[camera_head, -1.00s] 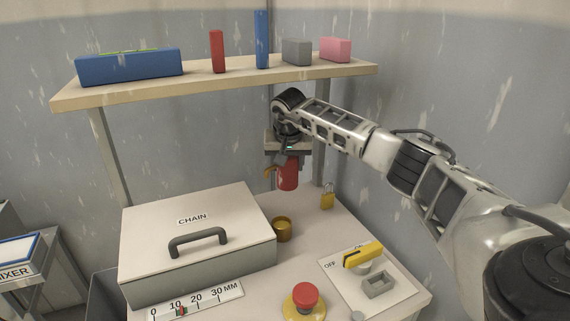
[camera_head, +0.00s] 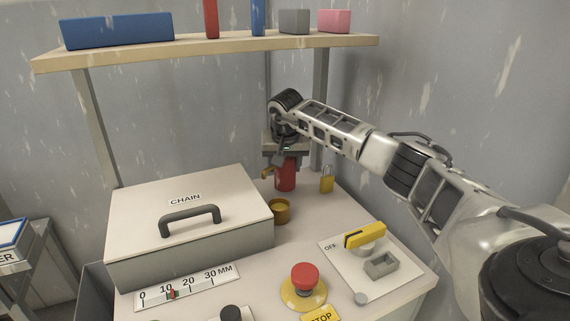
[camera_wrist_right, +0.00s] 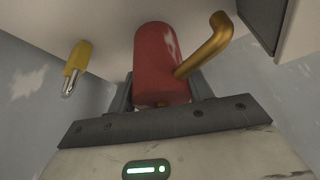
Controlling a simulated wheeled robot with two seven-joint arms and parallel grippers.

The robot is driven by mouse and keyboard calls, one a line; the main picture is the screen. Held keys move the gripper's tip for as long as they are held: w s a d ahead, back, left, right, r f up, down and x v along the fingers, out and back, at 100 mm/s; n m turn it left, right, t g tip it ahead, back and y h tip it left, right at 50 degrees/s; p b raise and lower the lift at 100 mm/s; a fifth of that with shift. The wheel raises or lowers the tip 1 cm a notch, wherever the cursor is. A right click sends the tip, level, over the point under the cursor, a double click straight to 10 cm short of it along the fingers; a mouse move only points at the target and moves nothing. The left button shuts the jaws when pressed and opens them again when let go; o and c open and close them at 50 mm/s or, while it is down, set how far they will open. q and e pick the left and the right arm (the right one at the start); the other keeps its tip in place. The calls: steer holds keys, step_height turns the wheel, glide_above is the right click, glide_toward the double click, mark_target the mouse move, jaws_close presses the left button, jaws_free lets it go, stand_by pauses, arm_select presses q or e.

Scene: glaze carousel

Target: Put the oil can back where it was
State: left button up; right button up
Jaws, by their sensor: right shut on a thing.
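The oil can is a red cylinder (camera_head: 286,175) with a brass spout. In the head view it is upright at the back of the white bench top, behind the brass cup (camera_head: 279,211). My right gripper (camera_head: 285,160) is shut on the oil can from above. In the right wrist view the red can (camera_wrist_right: 161,62) sits between the jaws, its brass spout (camera_wrist_right: 205,45) pointing to the upper right. The can's bottom looks at or very near the bench top; I cannot tell whether it touches. My left gripper is not in view.
A yellow padlock (camera_head: 327,181) stands just right of the can. The white CHAIN box (camera_head: 190,235) is to the left. A red stop button (camera_head: 305,276) and a switch panel (camera_head: 345,275) are nearer the front. A wooden shelf (camera_head: 200,47) with blocks runs above.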

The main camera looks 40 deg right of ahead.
steer(key=shift+f, duration=0.55)
steer(key=o, duration=1.1)
steer(key=shift+r, duration=0.1)
steer(key=v, duration=0.7)
steer(key=shift+s+a+r, duration=0.1)
steer(key=x, duration=0.7)
steer(key=shift+f, duration=0.35)
steer(key=shift+r, duration=0.65)
